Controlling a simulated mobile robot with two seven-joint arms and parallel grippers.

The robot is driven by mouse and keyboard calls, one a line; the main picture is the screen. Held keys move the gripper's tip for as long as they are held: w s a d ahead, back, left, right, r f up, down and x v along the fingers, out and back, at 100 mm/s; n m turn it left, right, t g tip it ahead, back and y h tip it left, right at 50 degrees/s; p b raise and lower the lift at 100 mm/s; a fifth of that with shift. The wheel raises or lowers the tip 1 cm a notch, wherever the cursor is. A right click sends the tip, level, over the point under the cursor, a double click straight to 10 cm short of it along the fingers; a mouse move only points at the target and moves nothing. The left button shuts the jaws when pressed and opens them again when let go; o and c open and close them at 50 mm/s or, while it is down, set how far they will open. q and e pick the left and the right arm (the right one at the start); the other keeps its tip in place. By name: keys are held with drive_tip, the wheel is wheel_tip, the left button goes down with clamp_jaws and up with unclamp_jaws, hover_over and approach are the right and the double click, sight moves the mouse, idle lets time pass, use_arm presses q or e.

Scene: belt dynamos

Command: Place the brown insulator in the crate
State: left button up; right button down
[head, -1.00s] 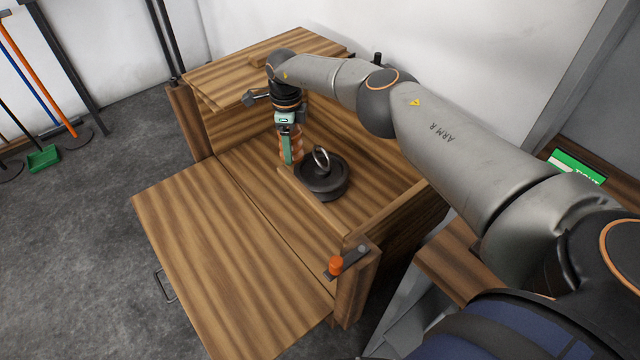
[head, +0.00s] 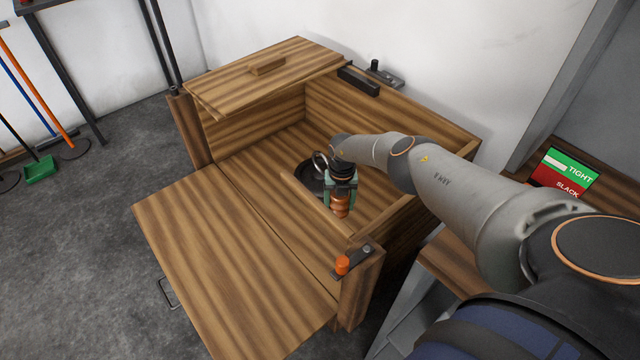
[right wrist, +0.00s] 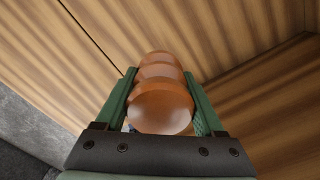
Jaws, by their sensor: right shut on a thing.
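The brown insulator (head: 340,205) is a ribbed, glossy brown piece. My right gripper (head: 341,192) is shut on it, and it hangs below the fingers inside the wooden crate (head: 408,108), near the crate's front right part. In the right wrist view the insulator (right wrist: 160,95) sits between the two green fingers of the right gripper (right wrist: 160,100), with wooden boards behind it. I cannot tell whether its lower end touches the crate floor. My left gripper is not in view.
A black round weight with a metal ring (head: 306,176) stands in the crate, partly hidden by my right gripper. A low wooden strip (head: 315,203) runs beside it. The crate's front panel (head: 220,265) lies folded down. A TIGHT/SLACK sign (head: 565,172) is at right.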

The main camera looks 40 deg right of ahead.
wheel_tip(320, 180, down, 10)
drive_tip(key=b, duration=0.9)
drive_tip(key=shift+f, duration=0.1)
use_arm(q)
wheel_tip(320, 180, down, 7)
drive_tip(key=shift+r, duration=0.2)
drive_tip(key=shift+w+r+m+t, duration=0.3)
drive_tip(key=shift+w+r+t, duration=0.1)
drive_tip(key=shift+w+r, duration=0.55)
use_arm(e)
drive_tip(key=shift+f, duration=0.1)
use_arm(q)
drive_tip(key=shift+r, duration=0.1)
